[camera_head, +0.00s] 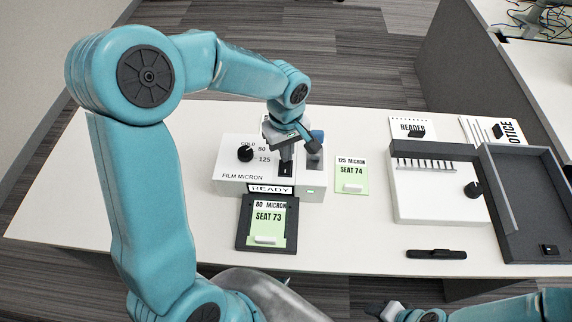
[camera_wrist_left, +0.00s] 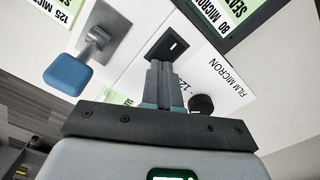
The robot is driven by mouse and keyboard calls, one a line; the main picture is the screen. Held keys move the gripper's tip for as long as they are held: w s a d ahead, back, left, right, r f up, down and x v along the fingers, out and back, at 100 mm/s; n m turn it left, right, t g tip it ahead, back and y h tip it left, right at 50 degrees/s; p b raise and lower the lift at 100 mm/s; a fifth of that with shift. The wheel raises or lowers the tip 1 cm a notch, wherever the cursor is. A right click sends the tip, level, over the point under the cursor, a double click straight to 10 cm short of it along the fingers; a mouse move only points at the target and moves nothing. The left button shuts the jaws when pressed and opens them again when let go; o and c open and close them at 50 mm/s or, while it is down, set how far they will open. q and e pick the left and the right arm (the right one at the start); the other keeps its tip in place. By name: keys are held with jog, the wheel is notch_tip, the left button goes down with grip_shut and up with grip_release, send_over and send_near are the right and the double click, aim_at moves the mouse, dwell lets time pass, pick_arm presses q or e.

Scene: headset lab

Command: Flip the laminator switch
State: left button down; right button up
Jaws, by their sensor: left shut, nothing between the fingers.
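The white laminator (camera_head: 232,182) stands on the table with a black dial, a lit READY sign and a small green light. Its black switch plate (camera_head: 286,169) is on the top, partly behind my left gripper (camera_head: 287,156). In the left wrist view the switch (camera_wrist_left: 168,44) shows just beyond the tips of my left gripper (camera_wrist_left: 160,68). These fingers are shut and empty, pointing down at the switch; I cannot tell whether they touch it. My right gripper (camera_head: 388,311) is at the bottom edge, partly cut off, its jaws unclear.
A blue-handled lever (camera_head: 316,138) rises beside the switch. A dark tray (camera_head: 244,245) with the Seat 73 card lies in front, and the Seat 74 card (camera_head: 351,178) lies to the right. A white device (camera_head: 430,205), a grey tray (camera_head: 525,215) and a black bar (camera_head: 436,254) are farther right.

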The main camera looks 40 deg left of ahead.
pick_arm(q)
jog(key=shift+f+b, duration=0.85)
jog(key=shift+f, duration=0.05)
dwell(0.8)
jog(key=shift+r, duration=0.15)
jog(key=shift+r+p, duration=2.45)
jog(key=shift+r, duration=1)
jog(key=shift+f, duration=0.1)
jog(key=shift+s, duration=0.1)
